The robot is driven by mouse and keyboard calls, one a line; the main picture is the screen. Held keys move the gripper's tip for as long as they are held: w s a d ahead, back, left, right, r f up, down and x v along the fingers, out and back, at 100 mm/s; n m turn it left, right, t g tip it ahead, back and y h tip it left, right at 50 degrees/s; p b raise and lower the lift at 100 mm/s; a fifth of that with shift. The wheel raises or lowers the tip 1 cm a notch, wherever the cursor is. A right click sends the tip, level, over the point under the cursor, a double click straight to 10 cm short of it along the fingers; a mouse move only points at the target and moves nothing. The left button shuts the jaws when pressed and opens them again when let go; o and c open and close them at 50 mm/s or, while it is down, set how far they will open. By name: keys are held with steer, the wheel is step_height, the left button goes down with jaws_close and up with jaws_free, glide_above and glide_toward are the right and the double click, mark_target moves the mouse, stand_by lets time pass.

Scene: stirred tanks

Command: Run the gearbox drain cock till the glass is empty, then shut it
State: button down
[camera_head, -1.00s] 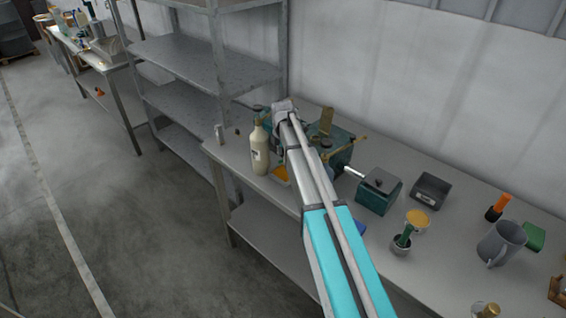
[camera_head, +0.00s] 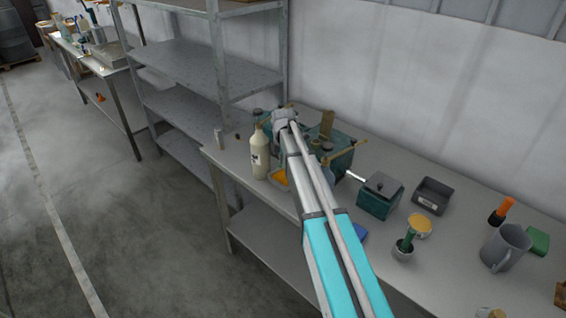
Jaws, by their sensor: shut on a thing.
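The gearbox (camera_head: 343,158) is a teal housing on the bench, with a brass-coloured block on top and a thin brass lever at its right. My arm reaches across its left part. The end of my arm, with my gripper (camera_head: 284,118), is at the left side of the gearbox. The fingers are hidden behind my own wrist. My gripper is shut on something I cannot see. The drain cock and the glass cannot be made out behind my arm. A yellow-orange patch (camera_head: 279,177) shows beside my arm, in front of the gearbox.
A cream bottle (camera_head: 260,155) stands close left of my arm. A teal box (camera_head: 379,197) sits right of the gearbox by a pale shaft. A dark bin (camera_head: 432,195), a grey jug (camera_head: 505,248) and small cups are farther right. A metal shelf (camera_head: 205,75) stands behind left.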

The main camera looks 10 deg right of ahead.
steer(key=shift+w+a+m, duration=0.1)
steer(key=shift+w+m, duration=0.05)
steer(key=shift+m, duration=0.25)
steer(key=m, duration=0.1)
steer(key=w+m, duration=0.1)
steer(key=m, duration=0.1)
steer(key=shift+w+m, duration=0.3)
steer(key=shift+m, duration=0.9)
steer(key=shift+w+m, duration=0.25)
steer(key=shift+m, duration=0.95)
steer(key=c, duration=0.7)
jaws_free()
